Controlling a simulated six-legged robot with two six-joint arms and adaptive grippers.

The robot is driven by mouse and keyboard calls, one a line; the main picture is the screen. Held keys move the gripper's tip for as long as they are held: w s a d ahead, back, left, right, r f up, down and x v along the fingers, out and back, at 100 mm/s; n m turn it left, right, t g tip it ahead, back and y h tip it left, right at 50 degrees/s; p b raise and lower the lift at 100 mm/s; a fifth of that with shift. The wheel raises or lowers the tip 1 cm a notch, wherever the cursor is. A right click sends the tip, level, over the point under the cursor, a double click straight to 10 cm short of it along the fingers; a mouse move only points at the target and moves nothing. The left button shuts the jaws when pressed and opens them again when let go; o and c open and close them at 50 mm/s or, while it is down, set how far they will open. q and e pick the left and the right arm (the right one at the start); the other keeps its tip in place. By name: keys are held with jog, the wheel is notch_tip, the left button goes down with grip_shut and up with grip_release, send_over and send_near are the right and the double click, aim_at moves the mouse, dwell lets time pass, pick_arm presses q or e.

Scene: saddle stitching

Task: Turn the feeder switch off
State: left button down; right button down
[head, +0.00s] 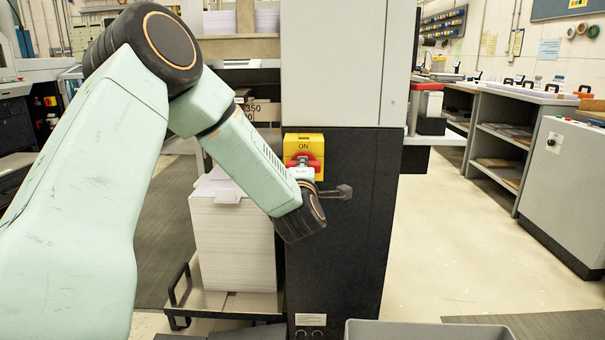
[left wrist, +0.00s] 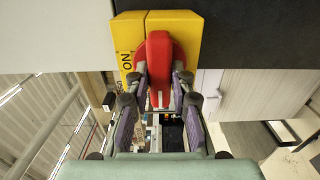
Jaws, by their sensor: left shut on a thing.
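The feeder switch is a yellow box (head: 303,140) marked ON, with a red handle (head: 314,161), on the black lower front of the machine column. In the left wrist view the yellow box (left wrist: 185,25) and red handle (left wrist: 159,48) are at the top centre. My left gripper (head: 303,164) is at the switch, its fingers (left wrist: 158,82) closed on both sides of the red handle. In the head view the gripper and wrist cover part of the handle and the box's lower part. My right gripper is in neither view.
The black column (head: 355,240) stands right behind the switch. A stack of white paper (head: 232,245) is left of it. A grey bin (head: 430,330) is at the bottom edge. Open floor (head: 440,240) lies to the right, before grey cabinets (head: 565,190).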

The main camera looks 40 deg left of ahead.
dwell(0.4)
pick_arm(q)
jog(key=c, duration=1.2)
grip_release()
jog(key=shift+o, duration=0.2)
jog(key=v, duration=1.2)
jog(key=shift+d, duration=0.1)
